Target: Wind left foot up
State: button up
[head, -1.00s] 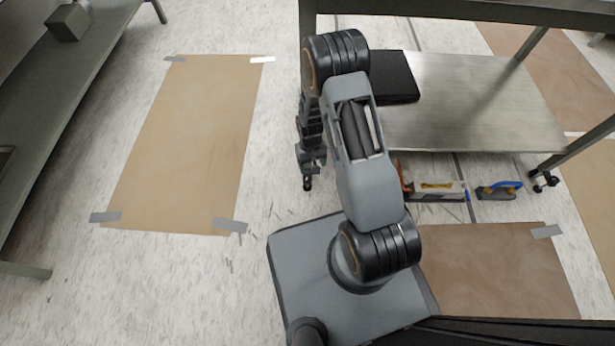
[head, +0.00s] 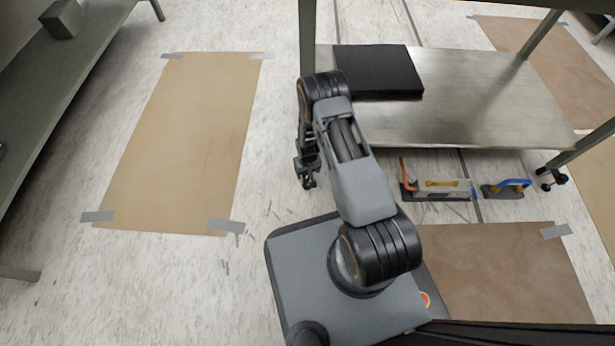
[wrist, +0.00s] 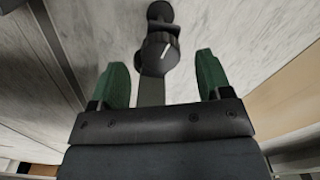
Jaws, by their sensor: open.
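The left foot shows in the wrist view as a dark round knob (wrist: 159,53) with a white line on its face. A smaller black round part sits just beyond it, and a grey post (wrist: 151,92) runs from it toward my gripper. My gripper (wrist: 162,62) is open, with one green finger on each side of the knob and visible gaps between. In the head view my gripper (head: 307,168) hangs beside the table's front left corner; the arm and gripper largely hide the foot there. The table's right foot (head: 551,179) stands clear at the right.
The metal table's lower shelf (head: 470,95) carries a black flat box (head: 378,71). An orange-handled tool (head: 438,190) and a blue-handled tool (head: 506,188) lie on the floor before it. Left is open floor with a taped brown sheet (head: 185,140), then a dark bench (head: 70,75).

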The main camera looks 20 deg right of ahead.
aim_at(307, 176)
jog(key=shift+f+b, duration=0.4)
jog(key=shift+f, duration=0.85)
jog(key=shift+c, duration=0.3)
jog(key=c, duration=0.9)
jog(key=shift+o, duration=0.2)
jog(key=shift+n, duration=0.3)
jog(key=shift+d+n, duration=0.1)
jog(key=shift+n, duration=2.6)
jog(key=o, duration=0.9)
